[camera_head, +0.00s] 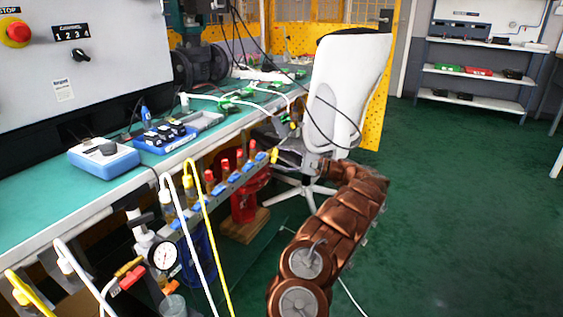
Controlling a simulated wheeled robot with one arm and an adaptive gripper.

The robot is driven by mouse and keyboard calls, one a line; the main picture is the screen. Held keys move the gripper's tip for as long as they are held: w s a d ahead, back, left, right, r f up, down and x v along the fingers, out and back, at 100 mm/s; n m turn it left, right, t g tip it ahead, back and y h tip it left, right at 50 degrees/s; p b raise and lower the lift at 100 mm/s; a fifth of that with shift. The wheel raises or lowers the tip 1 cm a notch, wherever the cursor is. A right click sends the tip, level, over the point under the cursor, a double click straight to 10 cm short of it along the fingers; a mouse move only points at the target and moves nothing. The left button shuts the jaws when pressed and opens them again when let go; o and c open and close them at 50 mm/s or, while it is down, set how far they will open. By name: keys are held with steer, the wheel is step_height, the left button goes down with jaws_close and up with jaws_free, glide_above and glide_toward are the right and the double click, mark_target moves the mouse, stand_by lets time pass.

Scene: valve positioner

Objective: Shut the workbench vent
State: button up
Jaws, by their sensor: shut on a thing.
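The workbench (55,190) has a green top and runs along the left. A manifold rail (232,186) with several red-capped and blue-marked fittings is fixed along its front edge. A round pressure gauge (163,255) sits at the near end, below a white pipe with a black handle (141,220). A red-handled fitting (131,277) is on a hose left of the gauge. I cannot tell which of these parts is the vent. My copper-coloured arm reaches from the bottom centre toward the chair. My gripper is not visible at its far end.
A white office chair (347,85) stands against the bench, close to my arm. White and yellow hoses (205,235) loop in front of the manifold. Red (243,204) and blue (200,255) cylinders stand under the bench. Green floor (460,190) is clear to the right, before the shelves (470,75).

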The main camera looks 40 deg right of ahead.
steer(key=n+g, duration=0.2)
steer(key=n, duration=0.4)
steer(key=shift+r+b, duration=0.15)
steer(key=shift+b, duration=0.15)
stand_by(0.4)
steer(key=o, duration=1.2)
steer(key=shift+c, duration=0.2)
steer(key=shift+d, duration=0.15)
steer(key=v, duration=1.1)
steer(key=shift+s+d+r, duration=0.2)
steer(key=shift+s+r, duration=0.15)
stand_by(0.5)
